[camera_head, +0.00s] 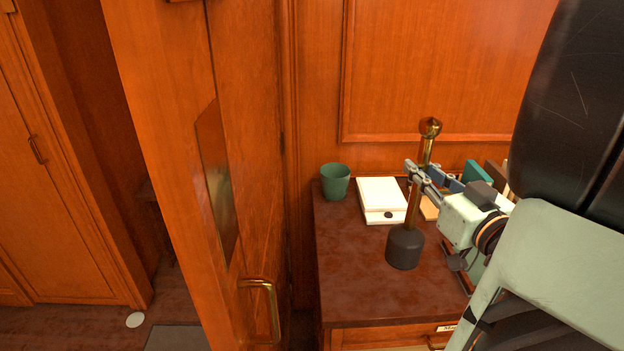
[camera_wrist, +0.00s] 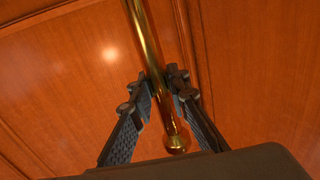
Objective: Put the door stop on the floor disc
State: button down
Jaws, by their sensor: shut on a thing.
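The door stop (camera_head: 405,246) is a dark weighted base with a brass rod and a ball knob on top. It is close to upright, tilted slightly. My gripper (camera_head: 418,176) is shut around the rod, below the knob. In the wrist view my gripper (camera_wrist: 161,88) has a finger on each side of the brass rod (camera_wrist: 148,42), with the knob near the bottom. The base shows against the cabinet top; I cannot tell whether it touches. The floor disc (camera_head: 135,320) is small and pale, on the dark floor at lower left, beyond the door.
A wooden door (camera_head: 180,150) with a brass handle (camera_head: 262,290) stands open between the cabinet (camera_head: 350,290) and the disc. On the cabinet are a green cup (camera_head: 335,181), a white box (camera_head: 381,193) and several books (camera_head: 476,173). A grey mat (camera_head: 175,338) lies near the disc.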

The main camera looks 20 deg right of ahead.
jog(key=w+d+f, duration=0.3)
jog(key=w+f, duration=0.9)
jog(key=w, duration=0.1)
jog(key=shift+w+f+p, duration=0.25)
jog(key=shift+f+p, duration=0.05)
jog(key=shift+p, duration=0.15)
dwell(0.4)
jog(key=shift+f, duration=0.2)
jog(key=c, duration=1.8)
grip_release()
jog(key=shift+c, duration=0.2)
